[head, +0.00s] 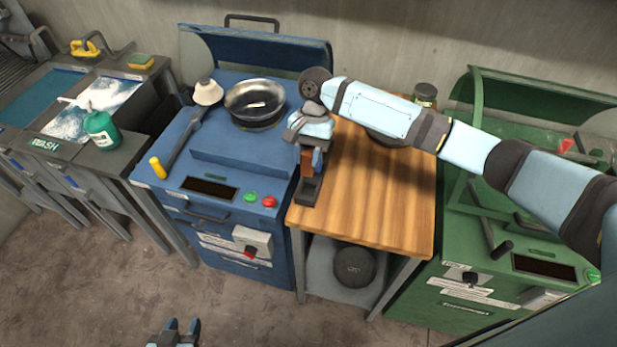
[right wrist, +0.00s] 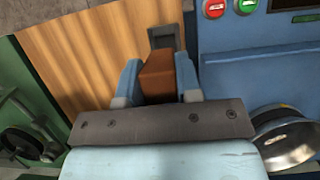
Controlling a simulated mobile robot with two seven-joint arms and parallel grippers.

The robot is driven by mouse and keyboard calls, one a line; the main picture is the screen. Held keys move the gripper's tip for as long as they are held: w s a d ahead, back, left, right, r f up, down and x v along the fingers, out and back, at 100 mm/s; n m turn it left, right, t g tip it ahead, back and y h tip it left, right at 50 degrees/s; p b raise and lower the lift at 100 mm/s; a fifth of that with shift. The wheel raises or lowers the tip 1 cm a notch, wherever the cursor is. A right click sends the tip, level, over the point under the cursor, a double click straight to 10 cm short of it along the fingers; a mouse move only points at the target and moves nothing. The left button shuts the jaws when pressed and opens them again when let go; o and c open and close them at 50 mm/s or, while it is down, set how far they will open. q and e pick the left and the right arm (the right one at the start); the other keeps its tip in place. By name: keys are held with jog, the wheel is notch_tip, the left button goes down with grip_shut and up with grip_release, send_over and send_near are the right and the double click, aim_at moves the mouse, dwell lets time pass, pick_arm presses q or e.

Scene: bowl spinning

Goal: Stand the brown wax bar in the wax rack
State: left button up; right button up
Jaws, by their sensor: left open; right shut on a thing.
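The brown wax bar (head: 307,160) is held upright between the fingers of my right gripper (head: 312,146), at the left edge of the wooden tabletop. In the right wrist view the brown bar (right wrist: 158,74) sits between the two blue fingers (right wrist: 158,85), which are shut on it. The dark grey wax rack (head: 306,191) is on the tabletop right at the bar; part of it shows beyond the bar in the right wrist view (right wrist: 181,39). The bar's lower end is hidden, so I cannot tell how far it is inside the rack. My left gripper (head: 177,331) is open and empty, low over the floor.
The wooden table (head: 385,205) has free room right of the rack. A blue machine (head: 235,170) with a metal bowl (head: 254,102) adjoins it on the left, a green machine (head: 480,255) on the right. A dark round object (head: 354,267) lies on the lower shelf.

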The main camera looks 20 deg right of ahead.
aim_at(308, 171)
notch_tip(308, 171, down, 6)
jog(key=shift+r, duration=0.2)
notch_tip(308, 171, down, 4)
jog(key=shift+r, duration=0.2)
jog(key=o, duration=1)
jog(key=shift+f, duration=0.1)
jog(key=shift+c, duration=0.2)
jog(key=b+v, duration=0.1)
jog(key=v, duration=1.1)
